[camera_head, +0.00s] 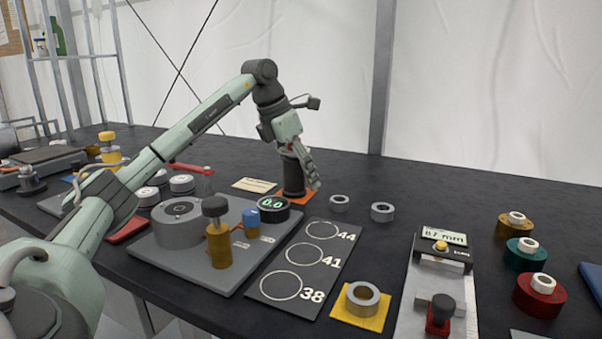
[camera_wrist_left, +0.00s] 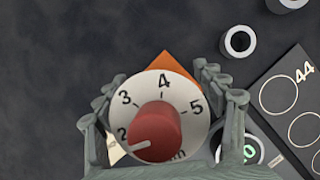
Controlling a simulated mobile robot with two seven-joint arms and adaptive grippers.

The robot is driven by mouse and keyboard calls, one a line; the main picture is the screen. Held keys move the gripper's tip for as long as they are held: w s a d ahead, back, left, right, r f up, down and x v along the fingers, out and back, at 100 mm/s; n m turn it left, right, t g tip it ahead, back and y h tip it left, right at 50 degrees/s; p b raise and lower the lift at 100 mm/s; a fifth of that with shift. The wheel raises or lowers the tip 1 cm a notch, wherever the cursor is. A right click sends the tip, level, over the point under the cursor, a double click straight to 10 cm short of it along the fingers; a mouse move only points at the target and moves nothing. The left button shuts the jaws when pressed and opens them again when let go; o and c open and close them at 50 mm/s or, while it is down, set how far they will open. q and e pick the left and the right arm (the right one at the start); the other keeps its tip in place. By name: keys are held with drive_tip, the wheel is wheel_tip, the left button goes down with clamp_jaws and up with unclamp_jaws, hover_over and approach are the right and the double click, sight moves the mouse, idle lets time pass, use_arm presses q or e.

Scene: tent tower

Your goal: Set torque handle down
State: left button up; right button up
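The torque handle (camera_head: 292,177) is a dark upright cylinder at the back middle of the table, over an orange pad (camera_head: 288,200). In the left wrist view its white dial (camera_wrist_left: 185,88) shows black numbers and a red knob. My left gripper (camera_head: 311,176) is around the handle's upper part. In the left wrist view, the left gripper's fingers (camera_wrist_left: 160,98) lie either side of the dial, spread about its width. The dial hides the finger contact and the handle's foot, so grip and contact with the pad are unclear. My right gripper is out of view.
Two grey rings (camera_head: 382,212) stand right of the handle. A black board with circles (camera_head: 268,295) lies in front. A grey plate (camera_head: 240,272) carries a round display (camera_head: 273,208) close to the handle. A label card (camera_head: 254,185) lies to its left. The table behind is clear.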

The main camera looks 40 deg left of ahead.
sight(290, 149)
use_arm(q)
drive_tip(key=v, duration=0.7)
drive_tip(key=shift+r+p, duration=0.1)
drive_tip(key=shift+p, duration=0.25)
drive_tip(key=v, duration=0.4)
drive_tip(key=shift+s+a+r+p, duration=0.15)
drive_tip(key=shift+r+p, duration=0.15)
drive_tip(key=shift+r, duration=0.2)
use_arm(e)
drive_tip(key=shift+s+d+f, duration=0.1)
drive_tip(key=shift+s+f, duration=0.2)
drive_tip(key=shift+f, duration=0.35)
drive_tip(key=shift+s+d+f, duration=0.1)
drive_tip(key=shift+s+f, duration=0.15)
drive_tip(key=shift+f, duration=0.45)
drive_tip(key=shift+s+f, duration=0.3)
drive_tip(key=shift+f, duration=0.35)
